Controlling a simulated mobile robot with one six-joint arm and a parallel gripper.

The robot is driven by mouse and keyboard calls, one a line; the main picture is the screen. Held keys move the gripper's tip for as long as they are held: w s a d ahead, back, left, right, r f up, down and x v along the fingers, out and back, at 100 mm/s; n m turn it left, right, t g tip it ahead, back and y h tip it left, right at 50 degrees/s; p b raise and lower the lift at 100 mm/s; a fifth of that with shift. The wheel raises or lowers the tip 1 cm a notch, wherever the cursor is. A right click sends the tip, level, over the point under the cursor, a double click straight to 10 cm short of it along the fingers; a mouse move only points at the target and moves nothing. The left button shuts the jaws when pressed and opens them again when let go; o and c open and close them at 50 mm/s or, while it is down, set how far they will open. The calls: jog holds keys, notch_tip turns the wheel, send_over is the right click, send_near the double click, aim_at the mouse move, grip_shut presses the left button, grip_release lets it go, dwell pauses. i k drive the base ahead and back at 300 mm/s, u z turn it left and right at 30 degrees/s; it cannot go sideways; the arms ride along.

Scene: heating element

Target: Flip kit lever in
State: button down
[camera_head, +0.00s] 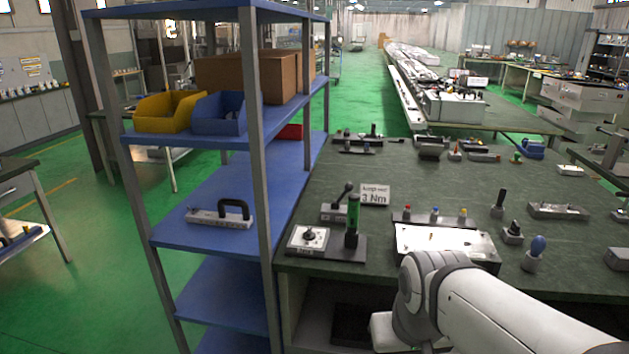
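A small grey base with a black-knobbed lever (343,199) stands on the dark green bench, beside a white sign reading 3 Nm. The lever leans up and to the right. Whether this is the kit lever, I cannot tell; several similar knobbed fixtures stand on the bench. A black fixture with a green-handled upright tool (353,216) and a white plate with a dark knob (308,238) are in front of it. My gripper is not visible.
A blue shelf unit (200,236) stands left of the bench (330,168), holding bins, boxes and a black-handled block (222,213). A light tray (445,243) sits at the bench's front edge, partly behind my arm. Knobbed fixtures (512,233) crowd the right side.

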aim_at(349, 186)
jog(key=z, duration=0.05)
jog(key=i, duration=1.2)
jog(key=z, duration=0.85)
